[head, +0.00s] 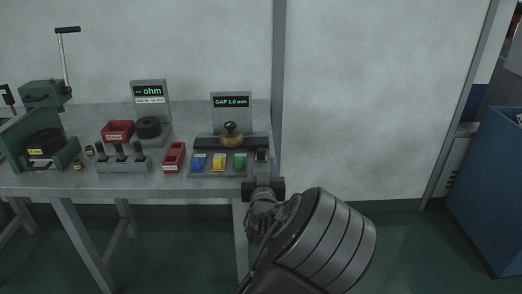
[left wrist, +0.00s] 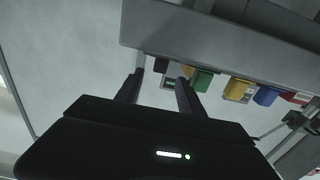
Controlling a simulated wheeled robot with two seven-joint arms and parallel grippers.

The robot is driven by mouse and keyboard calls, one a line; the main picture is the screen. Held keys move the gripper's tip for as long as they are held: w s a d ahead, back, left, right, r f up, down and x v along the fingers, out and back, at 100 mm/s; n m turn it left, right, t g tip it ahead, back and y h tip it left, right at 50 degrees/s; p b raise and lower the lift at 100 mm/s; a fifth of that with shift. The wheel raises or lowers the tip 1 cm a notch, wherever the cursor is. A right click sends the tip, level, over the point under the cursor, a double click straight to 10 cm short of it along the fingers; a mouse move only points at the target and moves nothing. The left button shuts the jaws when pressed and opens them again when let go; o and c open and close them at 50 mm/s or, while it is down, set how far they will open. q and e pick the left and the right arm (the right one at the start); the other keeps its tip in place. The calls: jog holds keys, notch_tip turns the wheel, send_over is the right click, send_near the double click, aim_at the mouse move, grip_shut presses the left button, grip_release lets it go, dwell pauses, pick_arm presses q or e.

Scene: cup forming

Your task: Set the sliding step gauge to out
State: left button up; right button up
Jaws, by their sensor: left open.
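The gauge station stands at the right end of the bench, with a display (head: 231,101) reading "GAP 1.0 mm". Below it a brass-coloured piece with a black knob (head: 231,128) sits about midway on a dark bar (head: 204,143). I cannot tell for sure which part is the sliding step gauge. My left gripper (head: 262,158) is at the right end of this station, beside the green block. In the left wrist view my left gripper (left wrist: 160,78) has its fingers apart with nothing held; the small display (left wrist: 169,83) shows behind them. My right gripper is not in view.
Blue (head: 198,162), yellow (head: 218,162) and green (head: 239,161) blocks sit in a tray in front of the bar. Red bins (head: 174,156), an "ohm" display (head: 149,91) and a green lever press (head: 42,95) stand further left.

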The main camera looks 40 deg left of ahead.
aim_at(261, 153)
pick_arm(q)
jog(key=shift+b+x, duration=0.3)
jog(key=shift+x, duration=3.7)
grip_shut()
jog(key=shift+s, duration=0.1)
